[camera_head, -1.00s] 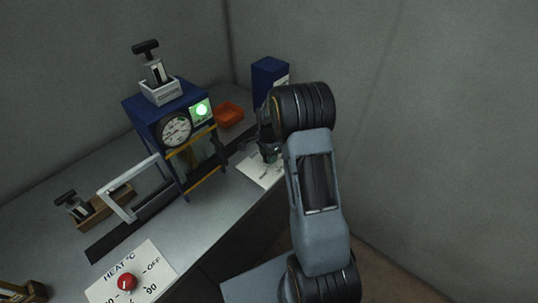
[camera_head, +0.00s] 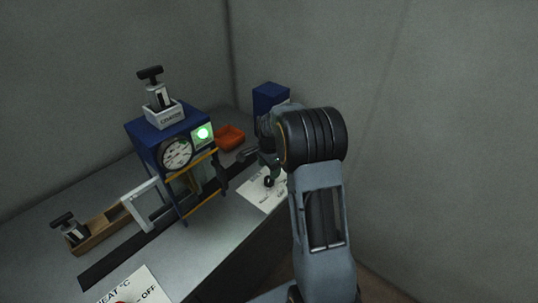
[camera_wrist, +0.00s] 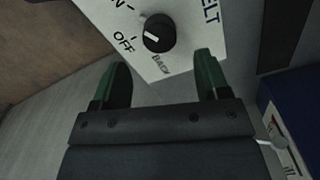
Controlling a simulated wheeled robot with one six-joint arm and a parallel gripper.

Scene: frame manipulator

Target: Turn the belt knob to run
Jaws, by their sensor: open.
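The belt knob (camera_wrist: 159,33) is a black round knob with a white pointer line, on a white label panel (camera_wrist: 205,30) in the wrist view. The pointer line points left, toward the OFF mark. Part of the lettering is cut off. My gripper (camera_wrist: 161,68) is open and empty, with its two green fingers on the near side of the knob, one toward each side. The knob is not between the fingertips. In the head view the knob (camera_head: 269,182) shows as a small black spot just below my gripper, which my arm partly hides.
A blue machine (camera_head: 160,140) with a dial and green light stands left of the knob. A white frame (camera_head: 140,216) stands at its left on a dark belt strip (camera_head: 105,270). The heat panel (camera_head: 145,292) is in front.

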